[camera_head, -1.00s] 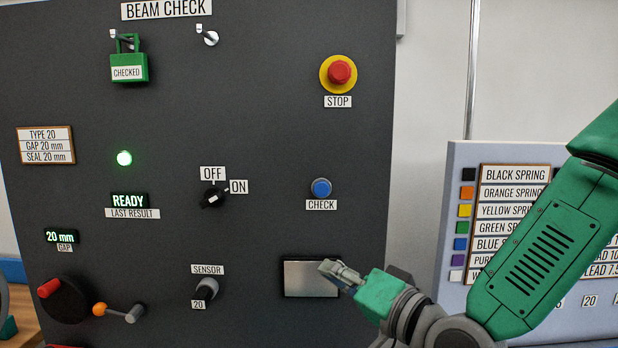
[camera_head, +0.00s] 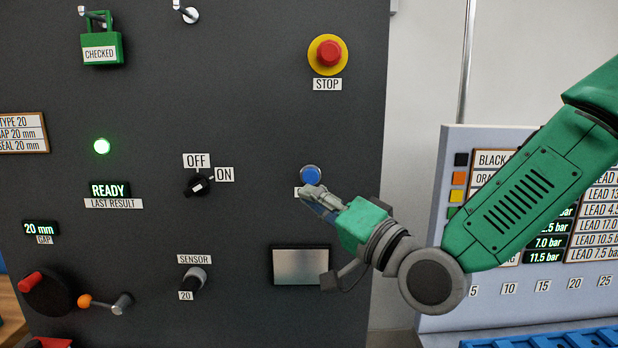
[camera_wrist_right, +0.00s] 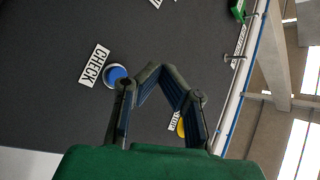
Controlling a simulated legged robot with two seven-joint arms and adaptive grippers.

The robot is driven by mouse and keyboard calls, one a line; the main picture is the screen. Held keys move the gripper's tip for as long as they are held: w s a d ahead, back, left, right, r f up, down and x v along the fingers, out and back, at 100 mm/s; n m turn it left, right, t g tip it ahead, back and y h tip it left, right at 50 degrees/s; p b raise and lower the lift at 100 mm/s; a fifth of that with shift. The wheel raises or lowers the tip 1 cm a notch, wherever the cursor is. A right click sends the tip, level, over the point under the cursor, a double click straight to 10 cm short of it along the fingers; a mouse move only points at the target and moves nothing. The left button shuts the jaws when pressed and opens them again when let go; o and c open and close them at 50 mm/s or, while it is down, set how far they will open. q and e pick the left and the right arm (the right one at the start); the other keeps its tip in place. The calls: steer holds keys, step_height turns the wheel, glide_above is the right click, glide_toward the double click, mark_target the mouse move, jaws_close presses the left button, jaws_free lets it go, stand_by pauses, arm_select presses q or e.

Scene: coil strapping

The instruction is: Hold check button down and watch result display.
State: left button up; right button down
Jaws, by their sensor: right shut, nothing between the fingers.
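The blue check button (camera_head: 311,175) is on the dark panel, above its CHECK label, which my right gripper partly covers. My right gripper (camera_head: 310,194) is shut and empty, with its tips just below the button; I cannot tell whether they touch it. The result display (camera_head: 109,190) reads READY above a LAST RESULT label. A green lamp (camera_head: 102,146) is lit above it. My left gripper is not in view.
A red STOP button (camera_head: 329,53) with a yellow ring sits above the check button. An OFF/ON knob (camera_head: 198,185) and a SENSOR knob (camera_head: 194,278) are to the left. A grey plate (camera_head: 301,266) is below. A chart board (camera_head: 430,285) stands at right.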

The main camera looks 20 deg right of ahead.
mark_target(303, 174)
steer(key=w+d, duration=0.2)
steer(key=w, duration=0.5)
steer(key=shift+w+d, duration=0.1)
steer(key=shift+d, duration=0.05)
stand_by(1.3)
steer(key=shift+w, duration=0.2)
steer(key=shift+w+d+r, duration=0.1)
steer(key=shift+w+d, duration=0.1)
steer(key=shift+w, duration=0.3)
stand_by(1.3)
steer(key=shift+s, duration=0.1)
stand_by(0.3)
steer(key=shift+s+a, duration=0.2)
steer(key=shift+s, duration=0.6)
steer(key=shift+s+a+b, duration=0.15)
steer(key=shift+s+a, duration=0.1)
steer(key=shift+s, duration=0.55)
steer(key=shift+s+a+b, duration=0.1)
steer(key=shift+s+a, duration=0.15)
steer(key=shift+s, duration=0.55)
steer(key=shift+s+a+b, duration=0.15)
steer(key=shift+s+a, duration=0.1)
steer(key=shift+s, duration=0.55)
